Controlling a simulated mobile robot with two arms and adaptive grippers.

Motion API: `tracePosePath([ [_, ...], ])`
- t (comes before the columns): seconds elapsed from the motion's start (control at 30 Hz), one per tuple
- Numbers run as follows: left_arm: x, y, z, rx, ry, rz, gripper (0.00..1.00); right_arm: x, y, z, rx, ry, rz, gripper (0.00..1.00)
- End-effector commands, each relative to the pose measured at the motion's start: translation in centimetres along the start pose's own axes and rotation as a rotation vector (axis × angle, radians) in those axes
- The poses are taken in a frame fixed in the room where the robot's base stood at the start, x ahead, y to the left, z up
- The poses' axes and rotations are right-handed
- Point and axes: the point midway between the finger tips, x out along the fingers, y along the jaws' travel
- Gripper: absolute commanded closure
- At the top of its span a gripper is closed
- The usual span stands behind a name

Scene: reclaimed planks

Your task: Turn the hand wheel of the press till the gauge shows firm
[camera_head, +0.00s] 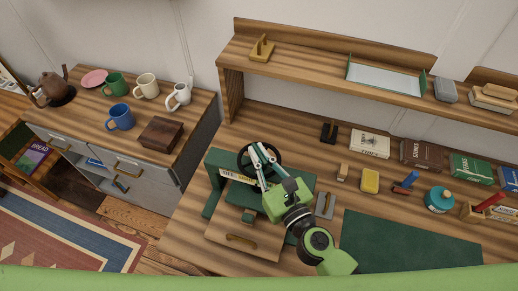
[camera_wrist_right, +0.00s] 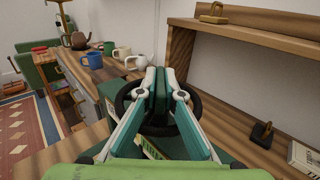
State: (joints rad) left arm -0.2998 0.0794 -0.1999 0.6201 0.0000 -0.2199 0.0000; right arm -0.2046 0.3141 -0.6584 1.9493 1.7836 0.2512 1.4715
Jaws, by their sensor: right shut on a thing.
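The green press (camera_head: 218,165) stands on the plank workbench, with a black hand wheel (camera_head: 241,158) on top. My right gripper (camera_head: 259,150) reaches over the wheel from the front right and is shut on it. In the right wrist view the fingers (camera_wrist_right: 159,82) are close together across the middle of the wheel (camera_wrist_right: 122,100), whose rim shows on both sides. The pale gauge strip (camera_head: 236,177) on the press front is partly covered by my gripper. Some lettering shows, but I cannot make out the reading. My left gripper is not in view.
A wooden board with a handle (camera_head: 225,238) lies at the press's front. A dark green mat (camera_head: 410,242) lies to the right. A shelf (camera_head: 310,73) runs along the back. Mugs stand on the left cabinet.

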Motion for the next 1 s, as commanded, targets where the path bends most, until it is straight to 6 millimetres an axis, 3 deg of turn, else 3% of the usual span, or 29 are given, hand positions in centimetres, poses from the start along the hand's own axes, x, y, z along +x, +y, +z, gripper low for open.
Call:
tracePosePath([
  [0.5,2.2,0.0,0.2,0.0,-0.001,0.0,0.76,0.0,0.0,-0.2,0.002,-0.002,-0.332,1.0],
  [1.0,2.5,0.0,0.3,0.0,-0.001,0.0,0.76,0.0,-0.1,0.0,-0.001,-0.002,-0.388,1.0],
])
